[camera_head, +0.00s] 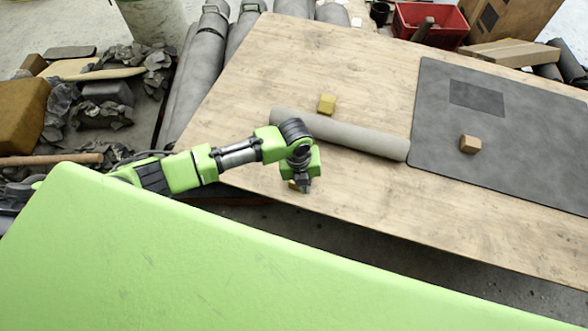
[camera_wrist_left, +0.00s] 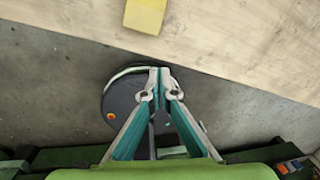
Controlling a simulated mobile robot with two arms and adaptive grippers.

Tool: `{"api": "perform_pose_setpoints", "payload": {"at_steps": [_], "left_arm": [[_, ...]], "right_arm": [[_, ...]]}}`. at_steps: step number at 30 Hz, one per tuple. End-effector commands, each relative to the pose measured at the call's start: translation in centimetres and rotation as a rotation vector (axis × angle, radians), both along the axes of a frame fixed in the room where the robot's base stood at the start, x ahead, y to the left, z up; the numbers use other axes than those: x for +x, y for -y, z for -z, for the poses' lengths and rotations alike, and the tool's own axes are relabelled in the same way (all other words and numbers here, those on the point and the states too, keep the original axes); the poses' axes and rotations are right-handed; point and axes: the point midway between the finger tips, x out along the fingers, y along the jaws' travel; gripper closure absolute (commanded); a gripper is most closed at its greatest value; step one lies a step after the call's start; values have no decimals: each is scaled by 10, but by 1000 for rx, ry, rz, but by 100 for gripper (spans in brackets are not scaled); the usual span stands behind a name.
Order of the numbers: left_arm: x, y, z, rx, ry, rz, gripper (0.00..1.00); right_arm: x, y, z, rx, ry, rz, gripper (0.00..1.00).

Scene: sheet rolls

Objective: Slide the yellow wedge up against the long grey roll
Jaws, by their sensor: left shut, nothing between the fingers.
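The long grey roll (camera_head: 345,137) lies on the wooden table, its left end partly behind my left arm. A yellow block (camera_head: 327,104) sits just behind the roll. A second yellow piece (camera_head: 294,185) is mostly hidden by my left gripper (camera_head: 305,189) at the table's near edge. In the left wrist view a yellow piece (camera_wrist_left: 145,14) lies on the table near its edge, cut by the top of the picture. I cannot tell which is the wedge. My left gripper (camera_wrist_left: 159,70) is shut and empty, apart from that piece, with floor below it.
A dark grey mat (camera_head: 440,110) covers the table's right, with a small brown block (camera_head: 470,144) and a darker patch (camera_head: 477,97). Bare wood (camera_head: 350,60) is clear behind the roll.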

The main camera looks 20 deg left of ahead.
Motion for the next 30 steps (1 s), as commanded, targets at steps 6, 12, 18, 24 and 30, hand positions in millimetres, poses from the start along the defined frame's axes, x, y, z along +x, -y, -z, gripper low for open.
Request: {"api": "perform_pose_setpoints", "payload": {"at_steps": [6, 12, 18, 24, 30], "left_arm": [[12, -32, -29, 104, -21, 345, 100], [12, -37, -25, 117, -31, 403, 100], [12, -37, -1, 116, -30, 400, 100], [12, -37, 37, 116, -29, 399, 100], [12, -37, 73, 116, -28, 398, 100]], "right_arm": [[0, 0, -8, 0, 0, 0, 22], [0, 0, -2, 0, 0, 0, 22], [0, 0, 21, 0, 0, 0, 22], [0, 0, 57, 0, 0, 0, 22], [0, 0, 92, 0, 0, 0, 22]]}}
